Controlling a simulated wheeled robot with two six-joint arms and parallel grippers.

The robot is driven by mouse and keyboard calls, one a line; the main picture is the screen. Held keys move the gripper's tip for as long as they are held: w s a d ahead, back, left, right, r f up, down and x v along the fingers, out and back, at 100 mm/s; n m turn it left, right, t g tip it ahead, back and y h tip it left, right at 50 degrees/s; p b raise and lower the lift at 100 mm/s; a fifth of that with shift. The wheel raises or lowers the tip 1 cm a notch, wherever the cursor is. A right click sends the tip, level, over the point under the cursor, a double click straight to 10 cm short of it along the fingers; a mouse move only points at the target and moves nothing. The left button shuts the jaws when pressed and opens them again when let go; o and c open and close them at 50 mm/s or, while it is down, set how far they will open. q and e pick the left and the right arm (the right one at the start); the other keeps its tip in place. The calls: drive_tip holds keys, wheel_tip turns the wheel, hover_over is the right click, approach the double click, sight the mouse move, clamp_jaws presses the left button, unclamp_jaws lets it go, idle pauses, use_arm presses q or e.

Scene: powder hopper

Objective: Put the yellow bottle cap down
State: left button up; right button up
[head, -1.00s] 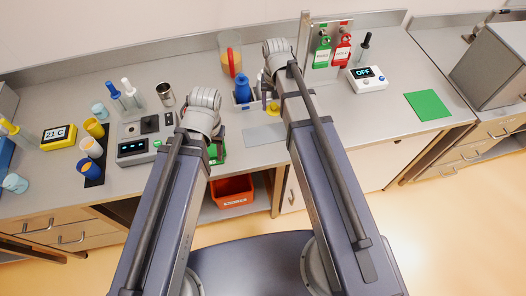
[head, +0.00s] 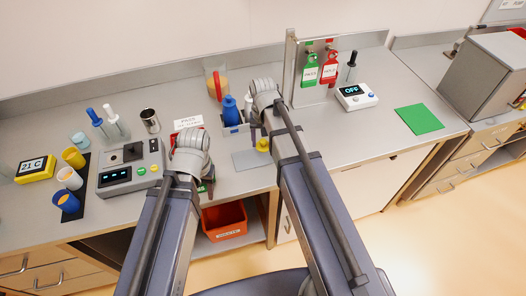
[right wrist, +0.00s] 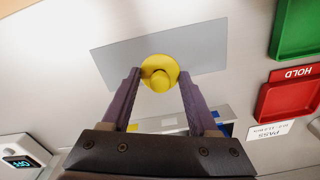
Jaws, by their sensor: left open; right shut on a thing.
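The yellow bottle cap (head: 262,145) is at the back edge of the grey mat (head: 248,161) in the head view. I cannot tell whether the cap touches the mat. My left gripper (head: 190,158) is by the front of the bench, left of the mat; its fingers are mostly hidden by its wrist.
A blue bottle (head: 230,110) stands in a caddy behind the mat. A beaker (head: 216,82) is behind it. Green and red tags hang on a metal stand (head: 291,70) to the right. Bench room is free right of my right arm, before the OFF device (head: 357,97).

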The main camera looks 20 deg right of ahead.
sight(263, 148)
drive_tip(key=shift+f+b, duration=1.8)
drive_tip(key=shift+f, duration=0.2)
drive_tip(key=o, duration=1.3)
drive_tip(key=shift+r, duration=0.1)
wheel_tip(263, 148, up, 12)
drive_tip(key=p, duration=1.2)
drive_tip(key=shift+r, duration=0.2)
drive_tip(key=s+a+n, duration=0.2)
drive_tip(key=s+a, duration=0.1)
drive_tip(key=s, duration=0.1)
drive_tip(key=s+a+n, duration=0.2)
drive_tip(key=s+a, duration=0.2)
drive_tip(key=s, duration=0.1)
drive_tip(key=s+a+n+h, duration=0.1)
drive_tip(key=s+a+n, duration=0.2)
drive_tip(key=s, duration=0.2)
drive_tip(key=shift+s+a, duration=0.2)
drive_tip(key=shift+a, duration=0.05)
